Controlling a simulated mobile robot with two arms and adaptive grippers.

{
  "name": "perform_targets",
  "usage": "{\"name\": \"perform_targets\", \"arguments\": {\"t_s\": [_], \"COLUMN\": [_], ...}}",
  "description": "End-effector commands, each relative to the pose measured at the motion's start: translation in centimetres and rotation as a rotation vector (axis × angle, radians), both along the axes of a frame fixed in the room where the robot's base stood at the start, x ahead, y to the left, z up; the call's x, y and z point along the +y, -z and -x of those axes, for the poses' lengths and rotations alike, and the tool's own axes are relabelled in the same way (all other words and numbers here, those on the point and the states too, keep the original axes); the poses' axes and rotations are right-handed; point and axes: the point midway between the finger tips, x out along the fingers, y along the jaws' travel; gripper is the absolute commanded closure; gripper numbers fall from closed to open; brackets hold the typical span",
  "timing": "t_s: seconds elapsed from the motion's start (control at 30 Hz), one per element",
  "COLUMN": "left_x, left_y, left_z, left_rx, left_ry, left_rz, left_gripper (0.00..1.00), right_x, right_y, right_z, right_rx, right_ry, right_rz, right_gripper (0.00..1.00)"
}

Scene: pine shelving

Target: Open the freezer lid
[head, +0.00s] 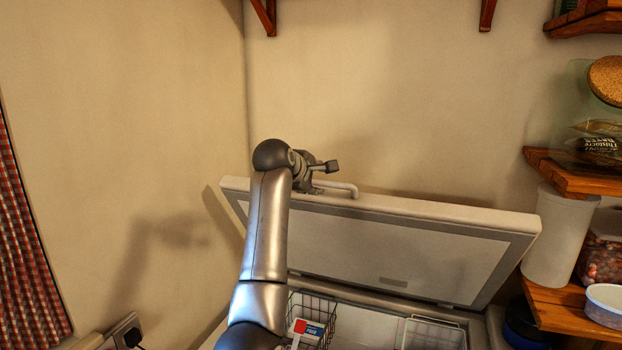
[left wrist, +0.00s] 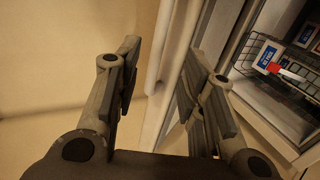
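The white freezer lid (head: 400,248) stands raised and tilted back, its grey-bordered inner face showing. A pale bar handle (head: 343,187) sits on its top edge. My left gripper (head: 325,167) is at that edge, beside the left end of the handle. In the left wrist view, my left gripper (left wrist: 165,82) has its fingers apart, and the pale handle (left wrist: 157,60) runs between them without visible clamping. Below the lid, the freezer's interior (head: 365,326) is exposed. My right gripper is not in view.
Wire baskets (head: 432,333) hang inside the freezer, the left one holding a red, white and blue package (head: 307,329). Wooden shelves (head: 570,178) with a white canister (head: 558,240) stand close to the lid's right side. Walls are behind and to the left.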

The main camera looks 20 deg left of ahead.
Motion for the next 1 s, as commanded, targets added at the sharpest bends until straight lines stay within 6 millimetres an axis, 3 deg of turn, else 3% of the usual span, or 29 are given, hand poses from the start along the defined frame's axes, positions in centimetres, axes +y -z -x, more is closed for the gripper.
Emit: {"name": "perform_targets", "arguments": {"t_s": [0.23,0.73,0.87,1.0], "left_x": [0.0,0.1,0.5,1.4], "left_y": [-0.5,-0.3,2.3,8.5], "left_z": [1.2,1.3,1.8,3.6], "left_rx": [0.0,0.003,0.029,0.091], "left_ry": [0.0,0.001,0.009,0.043], "left_rz": [0.001,-0.002,-0.046,-0.161], "left_gripper": [0.63,0.63,0.63,0.63], "right_x": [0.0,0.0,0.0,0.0], "right_y": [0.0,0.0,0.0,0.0], "right_z": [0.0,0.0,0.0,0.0], "right_rx": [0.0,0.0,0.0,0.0], "right_ry": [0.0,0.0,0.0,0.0], "right_rz": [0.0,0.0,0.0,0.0], "right_gripper": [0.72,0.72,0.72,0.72]}}
